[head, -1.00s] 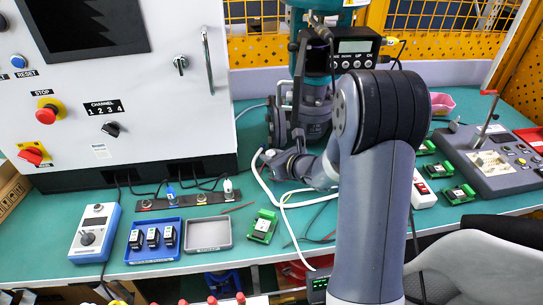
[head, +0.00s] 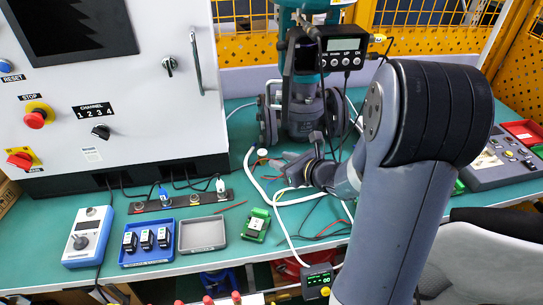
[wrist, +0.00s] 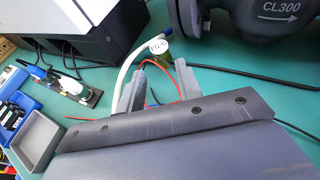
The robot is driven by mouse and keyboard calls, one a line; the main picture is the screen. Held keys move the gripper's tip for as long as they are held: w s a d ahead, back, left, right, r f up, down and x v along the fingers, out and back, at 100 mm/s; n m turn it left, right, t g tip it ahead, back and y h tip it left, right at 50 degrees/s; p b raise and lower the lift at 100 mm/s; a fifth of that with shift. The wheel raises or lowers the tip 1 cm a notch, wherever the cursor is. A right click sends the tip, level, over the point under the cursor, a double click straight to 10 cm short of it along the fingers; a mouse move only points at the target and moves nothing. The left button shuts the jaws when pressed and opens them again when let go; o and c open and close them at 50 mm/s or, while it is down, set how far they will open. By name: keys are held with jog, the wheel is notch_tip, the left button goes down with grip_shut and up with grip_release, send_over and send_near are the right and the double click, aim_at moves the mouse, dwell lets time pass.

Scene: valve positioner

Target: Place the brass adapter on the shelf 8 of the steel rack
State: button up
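A short brass-coloured cylinder with a pale marked top, which looks like the brass adapter (wrist: 160,48), stands on the green bench in the wrist view. In the head view only its pale top (head: 262,152) shows clearly, just left of my fingers. The adapter is beyond the fingertips, roughly in line with the gap. In the head view my gripper (head: 284,160) is low over the bench, pointing left. I cannot make out the steel rack or shelf 8.
The dark valve body (head: 303,115) stands close behind my gripper. A white hose (head: 252,165) and thin wires lie around the adapter. A grey tray (head: 203,247), a blue tray (head: 148,258) and a green module (head: 255,225) are at the front left. The control cabinet (head: 125,130) rises at left.

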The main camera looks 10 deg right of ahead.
aim_at(265, 155)
jog(key=shift+v, duration=1.05)
jog(key=shift+o, duration=1)
jog(key=shift+s+d+r+p, duration=0.1)
jog(key=shift+s+r+p, duration=0.1)
jog(key=shift+p, duration=0.15)
jog(key=shift+o, duration=0.7)
jog(key=shift+r+p, duration=0.15)
jog(key=shift+p, duration=0.55)
jog(key=shift+o, duration=0.2)
jog(key=p, duration=0.2)
jog(key=shift+d+p, duration=0.15)
jog(key=shift+p, duration=0.15)
jog(key=shift+w+f+p, duration=0.3)
jog(key=shift+f, duration=0.15)
jog(key=x, duration=0.5)
jog(key=shift+s, duration=0.15)
jog(key=shift+p+x, duration=0.5)
jog(key=shift+x, duration=2.25)
